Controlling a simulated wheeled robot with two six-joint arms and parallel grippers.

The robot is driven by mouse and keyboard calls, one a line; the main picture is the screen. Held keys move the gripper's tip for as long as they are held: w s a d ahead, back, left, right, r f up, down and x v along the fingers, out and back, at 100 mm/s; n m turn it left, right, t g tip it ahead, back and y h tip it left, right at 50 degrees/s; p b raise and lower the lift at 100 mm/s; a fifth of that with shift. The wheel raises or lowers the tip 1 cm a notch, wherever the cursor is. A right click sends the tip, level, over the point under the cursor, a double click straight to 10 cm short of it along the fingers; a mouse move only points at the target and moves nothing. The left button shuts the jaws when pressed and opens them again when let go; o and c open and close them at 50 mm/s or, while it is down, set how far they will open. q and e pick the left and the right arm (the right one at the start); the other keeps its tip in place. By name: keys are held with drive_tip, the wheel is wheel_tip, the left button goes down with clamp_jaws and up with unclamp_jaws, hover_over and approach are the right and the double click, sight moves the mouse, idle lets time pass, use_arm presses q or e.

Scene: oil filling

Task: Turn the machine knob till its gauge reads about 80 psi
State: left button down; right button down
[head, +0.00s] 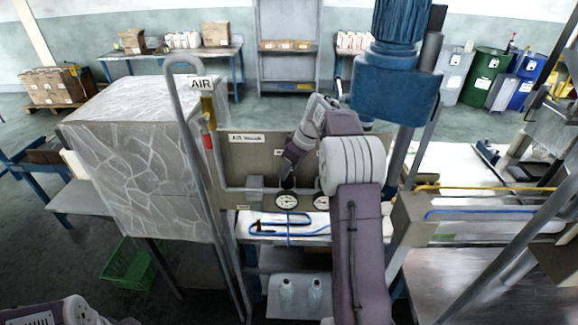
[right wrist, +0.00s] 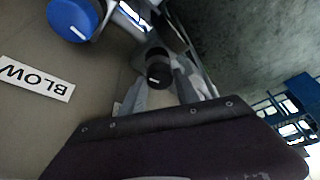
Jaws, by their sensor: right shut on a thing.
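The machine panel (head: 238,160) stands in the middle of the head view, with a round white gauge (head: 287,201) low on it. A second gauge (head: 321,202) is to its right, partly covered by my right arm. The needles are too small to read. My right gripper (head: 289,181) is just above the first gauge. In the right wrist view, its fingers (right wrist: 160,80) are shut on a black knob (right wrist: 158,68) with a white mark. My arm and gripper mostly hide this knob in the head view. My left gripper is out of view.
A blue round knob (right wrist: 72,18) and a BLOW label (right wrist: 36,77) are on the panel in the right wrist view. A grey post (head: 190,150) stands left of the panel, and a blue machine column (head: 398,85) rises to the right.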

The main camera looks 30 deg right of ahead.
drive_tip(key=shift+r+n+p, duration=0.1)
drive_tip(key=shift+n+p, duration=0.2)
drive_tip(key=shift+n, duration=0.2)
drive_tip(key=shift+y, duration=0.3)
drive_tip(key=c, duration=0.9)
unclamp_jaws()
drive_tip(key=shift+w, duration=0.1)
drive_tip(key=b+v, duration=0.1)
drive_tip(key=v, duration=0.8)
drive_tip(key=shift+w, duration=0.15)
